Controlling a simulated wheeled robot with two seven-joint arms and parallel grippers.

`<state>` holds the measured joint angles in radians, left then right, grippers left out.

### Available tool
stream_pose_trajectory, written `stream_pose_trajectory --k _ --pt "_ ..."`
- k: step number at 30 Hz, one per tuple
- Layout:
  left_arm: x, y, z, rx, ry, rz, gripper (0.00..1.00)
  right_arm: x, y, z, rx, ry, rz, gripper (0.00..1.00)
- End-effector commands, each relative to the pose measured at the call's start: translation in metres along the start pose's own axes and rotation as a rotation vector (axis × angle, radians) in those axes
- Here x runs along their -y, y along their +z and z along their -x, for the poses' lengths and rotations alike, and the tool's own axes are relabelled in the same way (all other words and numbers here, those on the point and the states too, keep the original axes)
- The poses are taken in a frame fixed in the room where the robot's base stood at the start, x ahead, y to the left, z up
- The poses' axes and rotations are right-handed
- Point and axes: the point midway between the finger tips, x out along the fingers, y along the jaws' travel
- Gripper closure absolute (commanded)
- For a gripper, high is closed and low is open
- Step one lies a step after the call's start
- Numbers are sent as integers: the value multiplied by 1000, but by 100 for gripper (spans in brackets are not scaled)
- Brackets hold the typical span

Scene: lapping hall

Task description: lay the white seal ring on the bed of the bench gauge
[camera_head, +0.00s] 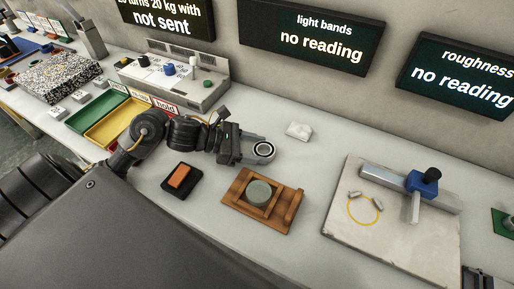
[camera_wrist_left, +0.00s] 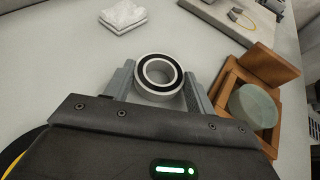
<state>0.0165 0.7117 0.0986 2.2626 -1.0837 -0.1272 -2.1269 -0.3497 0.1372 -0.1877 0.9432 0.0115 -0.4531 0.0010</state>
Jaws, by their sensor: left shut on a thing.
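The white seal ring (camera_wrist_left: 141,83), pale with a dark band inside its rim, sits between the two fingers of my left gripper (camera_wrist_left: 158,88). In the head view the ring (camera_head: 264,149) shows at the tip of my left gripper (camera_head: 254,150), held above the bench. The gripper is shut on it. What looks like the bench gauge is at the right: a pale slab bed (camera_head: 345,222) with a steel bar and a blue slide (camera_head: 419,184). A yellow loop with two grey pieces lies on the bed. A dark part at the bottom right edge may be my right gripper (camera_head: 476,278); its fingers are unclear.
A wooden holder (camera_head: 236,200) with a round green-grey disc (camera_head: 259,192) stands between ring and slab. A folded white cloth (camera_head: 298,130) lies behind. A black pad with an orange block (camera_head: 179,177), green and yellow trays (camera_head: 88,112) and a grey console (camera_head: 205,92) are left.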

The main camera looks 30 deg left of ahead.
Motion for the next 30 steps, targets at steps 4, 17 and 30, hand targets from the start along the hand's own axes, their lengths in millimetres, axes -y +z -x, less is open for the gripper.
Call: stream_pose_trajectory --k 4,17,30 --pt "0 -1 0 0 0 -1 69 1 -3 0 -2 -1 -1 64" --pt "0 0 0 0 0 0 23 2 -2 2 -1 -3 -1 64" --pt "0 -3 45 -8 1 -3 23 5 -21 3 -17 -6 -5 64"
